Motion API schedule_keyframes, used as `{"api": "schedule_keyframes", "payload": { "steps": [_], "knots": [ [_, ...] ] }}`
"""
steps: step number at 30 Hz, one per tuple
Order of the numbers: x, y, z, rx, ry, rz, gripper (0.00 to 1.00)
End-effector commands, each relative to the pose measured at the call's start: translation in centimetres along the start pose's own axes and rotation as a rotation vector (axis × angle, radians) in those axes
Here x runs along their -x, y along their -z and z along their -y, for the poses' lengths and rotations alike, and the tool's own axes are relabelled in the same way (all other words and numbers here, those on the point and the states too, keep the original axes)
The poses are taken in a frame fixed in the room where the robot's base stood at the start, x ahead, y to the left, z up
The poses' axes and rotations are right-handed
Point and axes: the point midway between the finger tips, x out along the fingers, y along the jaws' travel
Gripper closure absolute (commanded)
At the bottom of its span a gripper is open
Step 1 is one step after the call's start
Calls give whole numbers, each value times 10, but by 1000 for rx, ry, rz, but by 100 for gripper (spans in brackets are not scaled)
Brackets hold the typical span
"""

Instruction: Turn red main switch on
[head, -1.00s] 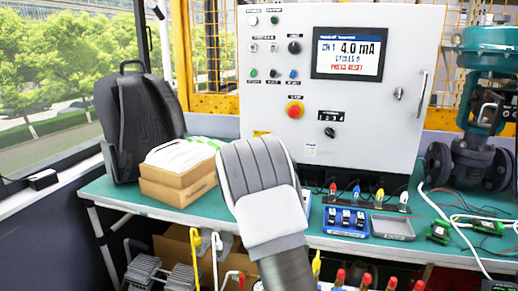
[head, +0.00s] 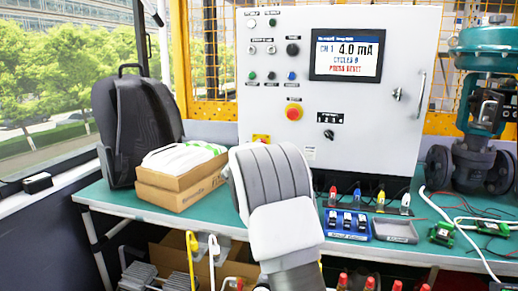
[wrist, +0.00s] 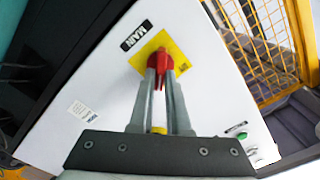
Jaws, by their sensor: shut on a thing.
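The red main switch (wrist: 163,60) is a red handle on a yellow square plate (wrist: 182,60), beside a black label reading MAIN (wrist: 136,35). In the wrist view my gripper (wrist: 163,78) has its two grey fingers close together on either side of the red handle, shut on it. The fingertips reach over part of the plate.
The cabinet front carries a screen (head: 346,54) reading 4.0 mA, a red stop button (head: 294,112) and several small knobs. A backpack (head: 139,125) and cardboard boxes (head: 180,190) stand on the green bench at left. A blue tray (head: 345,224) and a valve (head: 480,110) are at right.

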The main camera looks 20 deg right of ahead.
Motion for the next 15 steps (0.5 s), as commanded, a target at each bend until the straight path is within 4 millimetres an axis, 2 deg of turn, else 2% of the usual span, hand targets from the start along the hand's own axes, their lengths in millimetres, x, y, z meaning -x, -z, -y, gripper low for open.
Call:
{"api": "schedule_keyframes", "payload": {
  "steps": [10,11,15],
  "knots": [
    [0,0,0,-5,0,0,100],
    [0,0,0,-5,0,0,80],
    [0,0,0,-4,0,0,55]
  ]
}}
